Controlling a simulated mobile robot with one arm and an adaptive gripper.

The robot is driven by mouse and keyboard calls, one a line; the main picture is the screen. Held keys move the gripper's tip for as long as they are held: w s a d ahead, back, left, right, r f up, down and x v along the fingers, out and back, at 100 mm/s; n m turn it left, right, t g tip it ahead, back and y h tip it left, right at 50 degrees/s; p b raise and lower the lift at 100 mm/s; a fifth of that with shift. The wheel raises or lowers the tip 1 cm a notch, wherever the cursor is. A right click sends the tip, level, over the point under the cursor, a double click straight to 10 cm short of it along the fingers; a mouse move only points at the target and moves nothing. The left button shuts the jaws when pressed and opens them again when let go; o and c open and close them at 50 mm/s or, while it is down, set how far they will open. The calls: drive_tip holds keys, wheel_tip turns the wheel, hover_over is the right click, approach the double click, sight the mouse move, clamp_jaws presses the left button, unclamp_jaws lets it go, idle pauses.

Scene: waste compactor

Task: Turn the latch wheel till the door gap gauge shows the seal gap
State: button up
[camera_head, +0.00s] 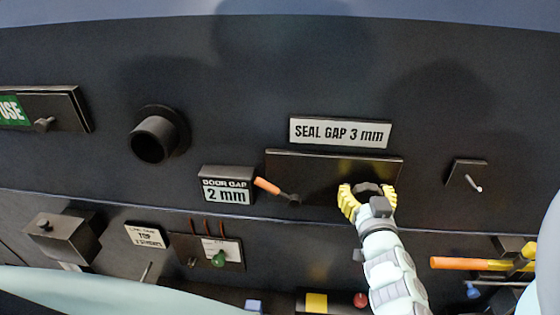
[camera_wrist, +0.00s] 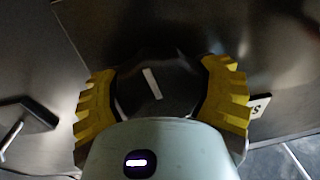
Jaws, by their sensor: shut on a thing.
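The latch wheel (camera_head: 367,188) is a dark round knob on a black panel, partly hidden by my gripper (camera_head: 368,198). In the wrist view the wheel (camera_wrist: 155,85) shows a white mark on its face, slightly tilted from upright. The yellow fingers of my gripper (camera_wrist: 160,98) are shut around the wheel, one on each side. The door gap gauge (camera_head: 227,186) is left of the wheel and reads 2 mm. The white plate (camera_head: 340,132) above the wheel reads SEAL GAP 3 mm.
An orange-handled lever (camera_head: 273,188) sits between gauge and wheel. A small peg on a plate (camera_head: 467,175) is to the right. A black pipe stub (camera_head: 158,136) sticks out at the left. An orange-handled tool (camera_head: 470,263) lies at the lower right.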

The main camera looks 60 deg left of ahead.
drive_tip(key=shift+a+n+b, duration=0.1)
drive_tip(key=shift+n+b, duration=0.25)
drive_tip(key=shift+n, duration=0.05)
drive_tip(key=n+b, duration=0.3)
drive_tip(key=n, duration=0.1)
drive_tip(key=shift+s+f, duration=0.1)
drive_tip(key=shift+s, duration=0.05)
drive_tip(key=shift+n+h+b, duration=0.4)
drive_tip(key=shift+n+b, duration=0.65)
drive_tip(key=shift+n, duration=0.05)
drive_tip(key=o, duration=1.2)
drive_tip(key=shift+c, duration=0.2)
